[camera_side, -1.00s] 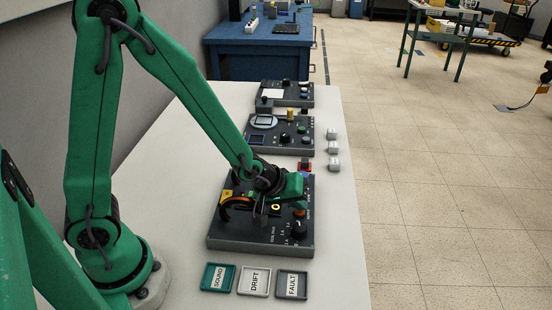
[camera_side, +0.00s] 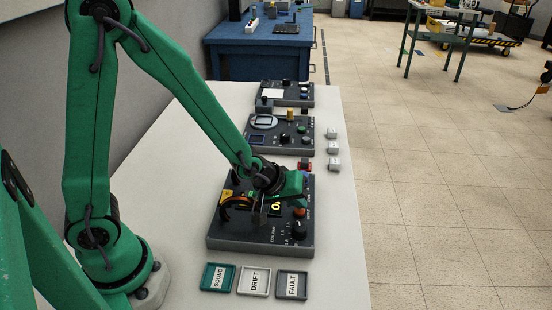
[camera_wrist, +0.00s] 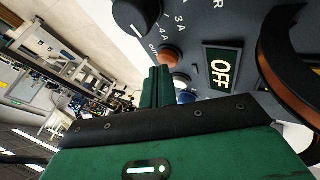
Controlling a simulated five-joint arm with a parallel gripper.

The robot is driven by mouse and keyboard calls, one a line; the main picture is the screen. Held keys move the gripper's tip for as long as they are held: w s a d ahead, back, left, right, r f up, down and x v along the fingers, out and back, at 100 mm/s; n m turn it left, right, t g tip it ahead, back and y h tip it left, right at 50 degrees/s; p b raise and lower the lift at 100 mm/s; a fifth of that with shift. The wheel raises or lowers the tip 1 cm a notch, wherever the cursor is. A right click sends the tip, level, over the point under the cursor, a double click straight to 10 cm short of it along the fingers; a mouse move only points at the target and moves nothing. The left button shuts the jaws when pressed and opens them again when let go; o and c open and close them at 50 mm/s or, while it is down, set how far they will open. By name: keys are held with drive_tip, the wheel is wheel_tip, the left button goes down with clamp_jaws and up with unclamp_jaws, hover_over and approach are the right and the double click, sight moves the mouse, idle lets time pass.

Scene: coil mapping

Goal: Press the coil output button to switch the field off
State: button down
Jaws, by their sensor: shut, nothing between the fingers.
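The dark coil box (camera_side: 228,236) sits on the pale bench in the side view, with a copper coil (camera_side: 238,202) on its left part. Its round orange output button (camera_side: 299,212) shows near the right edge, and in the wrist view the button (camera_wrist: 169,57) is just beyond my fingertips. The lit display (camera_wrist: 220,69) reads OFF in the wrist view; in the side view it is partly hidden by my arm. My gripper (camera_wrist: 158,72) is shut and empty, apart from the button and above the box.
A black current knob (camera_side: 298,229) stands in front of the button. SOUND (camera_side: 207,279), DRIFT and FAULT trays lie in front. Other instrument boxes (camera_side: 305,148) stand behind, with small pale blocks (camera_side: 333,150) at the right.

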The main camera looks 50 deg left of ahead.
sight(295, 211)
drive_tip(key=shift+r, duration=3)
drive_tip(key=shift+r, duration=0.15)
drive_tip(key=s+a+r+m, duration=0.4)
drive_tip(key=s+r, duration=0.2)
drive_tip(key=s, duration=0.2)
drive_tip(key=s+a+r+m+g+y, duration=0.1)
drive_tip(key=s+a+r+m, duration=0.2)
drive_tip(key=s, duration=0.6)
drive_tip(key=shift+s+a+r+m+g+y, duration=0.15)
drive_tip(key=shift+a+r+m+g+y, duration=0.2)
drive_tip(key=shift+a+r, duration=1.1)
drive_tip(key=shift+d+r, duration=0.45)
drive_tip(key=shift+d, duration=0.05)
